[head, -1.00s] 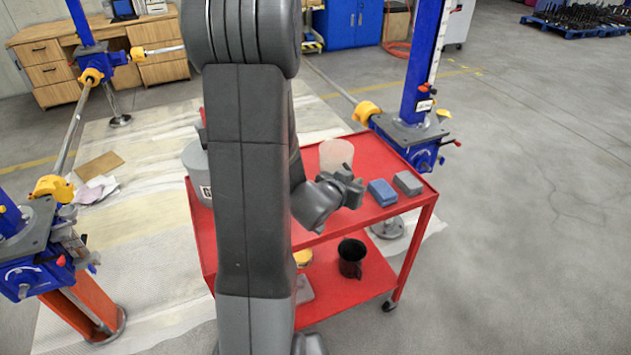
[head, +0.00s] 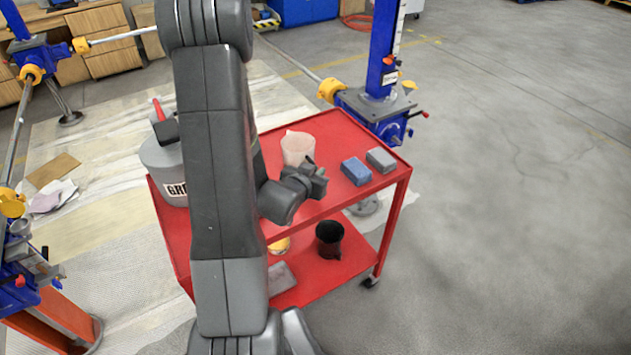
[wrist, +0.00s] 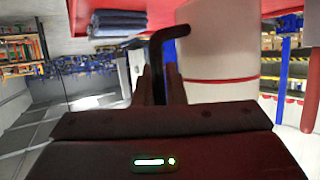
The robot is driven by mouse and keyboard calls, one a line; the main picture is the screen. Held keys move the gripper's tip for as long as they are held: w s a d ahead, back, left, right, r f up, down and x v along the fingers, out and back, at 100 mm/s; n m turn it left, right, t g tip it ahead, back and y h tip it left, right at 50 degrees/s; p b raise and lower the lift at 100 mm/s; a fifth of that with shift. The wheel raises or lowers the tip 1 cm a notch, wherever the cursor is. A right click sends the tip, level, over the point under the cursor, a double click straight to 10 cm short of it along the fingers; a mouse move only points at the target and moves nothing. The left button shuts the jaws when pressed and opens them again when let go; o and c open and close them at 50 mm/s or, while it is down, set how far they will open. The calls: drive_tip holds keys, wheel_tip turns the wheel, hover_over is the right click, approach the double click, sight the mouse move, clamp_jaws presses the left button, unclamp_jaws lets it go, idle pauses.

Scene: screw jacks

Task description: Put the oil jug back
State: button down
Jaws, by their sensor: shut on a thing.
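The oil jug appears to be the pale translucent jug (head: 298,148) at the red cart's top (head: 280,222). In the wrist view its whitish body (wrist: 222,50) fills the upper right, with a red band around it and a dark handle on its left. My gripper (head: 312,170) is beside the jug, on its near side. In the wrist view its fingers (wrist: 161,82) are shut on the dark handle. I cannot tell whether the jug's base touches the cart top.
A grey grease bucket (head: 160,160) stands at the left. A black mug (head: 329,240) is on the lower shelf. A blue screw jack (head: 383,60) rises behind the cart.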

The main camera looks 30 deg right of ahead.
drive_tip(key=shift+f, duration=1.55)
drive_tip(key=shift+f, duration=0.1)
drive_tip(key=c, duration=1.5)
unclamp_jaws()
drive_tip(key=shift+r, duration=0.2)
drive_tip(key=b+v, duration=0.1)
drive_tip(key=v, duration=1.1)
